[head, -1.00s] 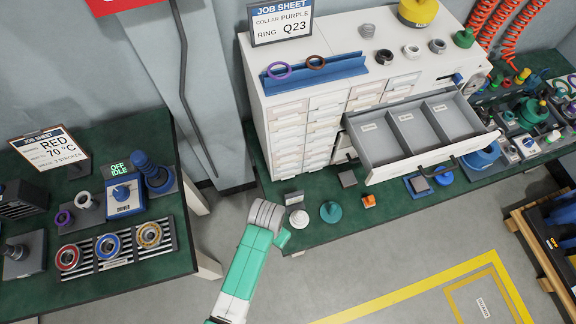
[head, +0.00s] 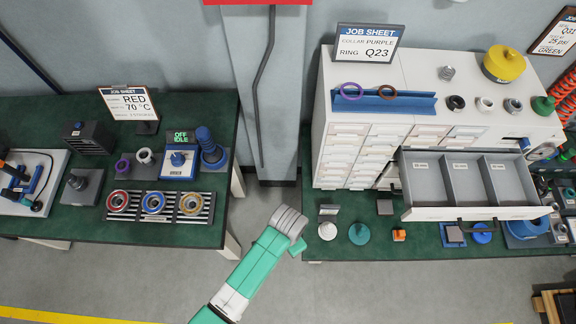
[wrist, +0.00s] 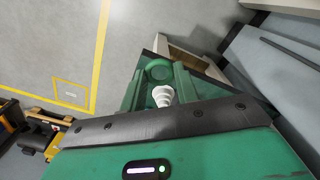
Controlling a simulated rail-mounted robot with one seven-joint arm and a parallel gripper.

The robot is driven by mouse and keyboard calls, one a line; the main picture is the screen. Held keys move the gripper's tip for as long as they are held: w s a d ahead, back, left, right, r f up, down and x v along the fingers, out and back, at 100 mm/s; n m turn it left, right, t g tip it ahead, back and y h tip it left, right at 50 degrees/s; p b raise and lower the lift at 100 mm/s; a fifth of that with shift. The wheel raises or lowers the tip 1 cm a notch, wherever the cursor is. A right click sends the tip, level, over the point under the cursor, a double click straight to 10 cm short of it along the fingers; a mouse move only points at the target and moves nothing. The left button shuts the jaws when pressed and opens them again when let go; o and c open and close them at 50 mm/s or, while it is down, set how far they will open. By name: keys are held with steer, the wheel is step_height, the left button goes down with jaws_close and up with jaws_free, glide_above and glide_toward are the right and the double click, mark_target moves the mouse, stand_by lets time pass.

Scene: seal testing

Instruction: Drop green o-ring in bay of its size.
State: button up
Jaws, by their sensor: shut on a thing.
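An open drawer (head: 470,213) juts from the white cabinet in the head view. It has three grey bays side by side: left (head: 433,188), middle (head: 470,188) and right (head: 508,185). Each bay has a small label too small to read, and I see no ring inside. My gripper's body (wrist: 165,125) fills the bottom of the wrist view, well left of the drawer.
A white stepped cone (head: 327,231) and a teal round piece (head: 359,234) stand on the right bench. A blue rail (head: 395,104) on the cabinet carries a purple ring (head: 351,91) and a brown ring (head: 387,92). Floor between the benches is open.

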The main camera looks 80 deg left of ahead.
steer(key=shift+r+p, duration=1.95)
